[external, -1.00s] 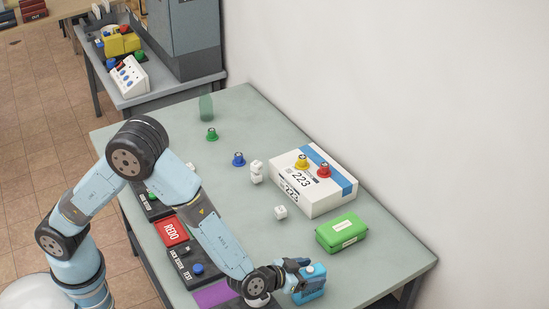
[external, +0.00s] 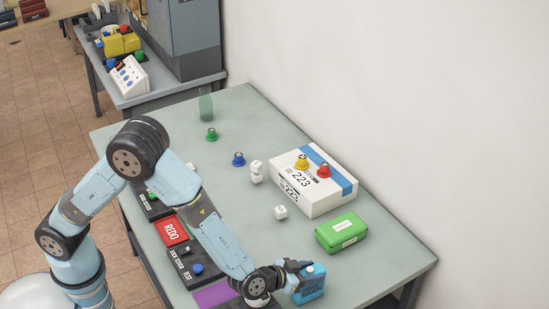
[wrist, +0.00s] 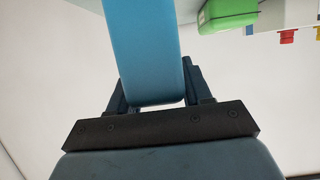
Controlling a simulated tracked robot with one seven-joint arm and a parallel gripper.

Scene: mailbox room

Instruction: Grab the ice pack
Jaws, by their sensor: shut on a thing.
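The ice pack is a blue block with a light cap (external: 311,287) near the table's front right. In the wrist view the blue ice pack (wrist: 146,50) fills the space between the dark fingers. My gripper (external: 294,273) is shut on it, coming from the left side. The fingers lie along both sides of its end in the wrist view. I cannot tell whether the ice pack's underside touches the table.
A green case (external: 341,233) and a white box marked 223 (external: 315,190) with yellow and red knobs stand behind. White dice (external: 280,212), a blue knob (external: 238,159) and a green knob (external: 211,134) stand farther back. A purple mat (external: 213,294) and red REDO panel (external: 171,231) lie left.

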